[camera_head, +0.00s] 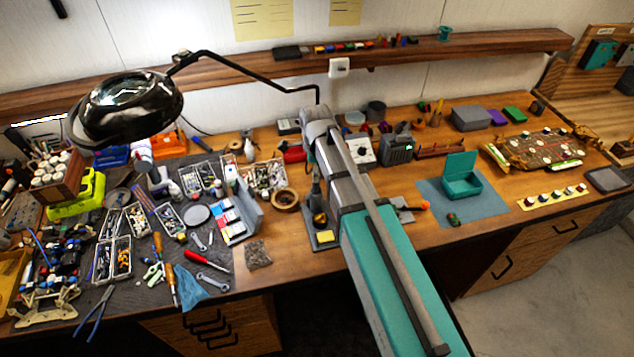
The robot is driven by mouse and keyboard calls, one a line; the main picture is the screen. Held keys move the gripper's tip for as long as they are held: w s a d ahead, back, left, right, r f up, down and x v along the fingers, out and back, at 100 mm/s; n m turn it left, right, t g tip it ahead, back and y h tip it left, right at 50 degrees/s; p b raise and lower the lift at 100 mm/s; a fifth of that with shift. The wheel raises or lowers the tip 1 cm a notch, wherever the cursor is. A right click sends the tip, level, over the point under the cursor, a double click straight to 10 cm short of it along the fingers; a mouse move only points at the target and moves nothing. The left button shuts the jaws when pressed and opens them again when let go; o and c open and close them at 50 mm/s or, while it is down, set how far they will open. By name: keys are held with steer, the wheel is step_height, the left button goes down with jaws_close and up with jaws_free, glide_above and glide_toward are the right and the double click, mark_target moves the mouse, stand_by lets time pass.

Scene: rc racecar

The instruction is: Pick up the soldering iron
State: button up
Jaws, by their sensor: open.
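A soldering stand (312,240) with a yellow sponge (326,237) and a brassy cleaning pad stands near the table's front edge, left of my arm. A dark upright shape that looks like the soldering iron (316,192) rises from this stand; its details are too small to tell. My arm reaches in from the lower right and ends above the middle of the table. My gripper (311,156) is mostly hidden by the arm, just above and behind the dark shape. It is open, and I see nothing held in it. I cannot tell whether it touches the iron.
A white box with a dial (360,150) and a grey device (398,146) stand right of my arm. A tape roll (286,200) and parts trays (240,215) lie to the left. A magnifier lamp (128,105) overhangs the left side. A teal box (461,183) stands on a blue mat.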

stand_by(0.3)
jaws_close()
steer(key=shift+r, duration=0.15)
stand_by(0.4)
step_height(320, 180, up, 18)
steer(key=p, duration=1.8)
